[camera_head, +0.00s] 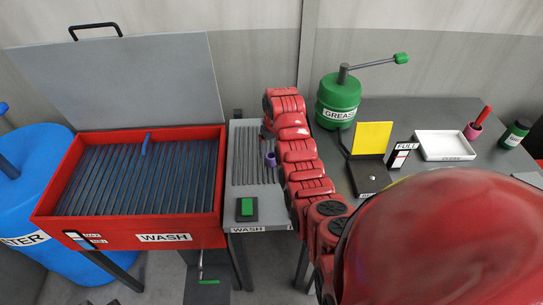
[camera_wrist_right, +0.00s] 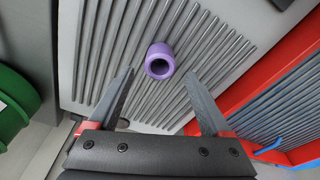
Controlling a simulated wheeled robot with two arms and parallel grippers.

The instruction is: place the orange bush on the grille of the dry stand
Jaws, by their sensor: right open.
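No orange bush shows in either view. A purple bush (camera_head: 270,159) stands on the grey ribbed grille (camera_head: 245,150) of the stand right of the wash basin. In the right wrist view the purple bush (camera_wrist_right: 160,62) shows its open round end, on the ribs (camera_wrist_right: 215,50). My right gripper (camera_wrist_right: 158,82) is open and empty; its fingertips frame the near side of the bush without gripping it. In the head view my right arm reaches over the stand, and its fingers are hidden. My left gripper is out of view.
A red wash basin (camera_head: 150,237) with a raised grey lid (camera_head: 120,80) stands left. A green button (camera_head: 247,207) sits at the stand's front. A green grease pot (camera_head: 338,97), a yellow plate (camera_head: 372,138) and a white tray (camera_head: 446,157) are on the right table.

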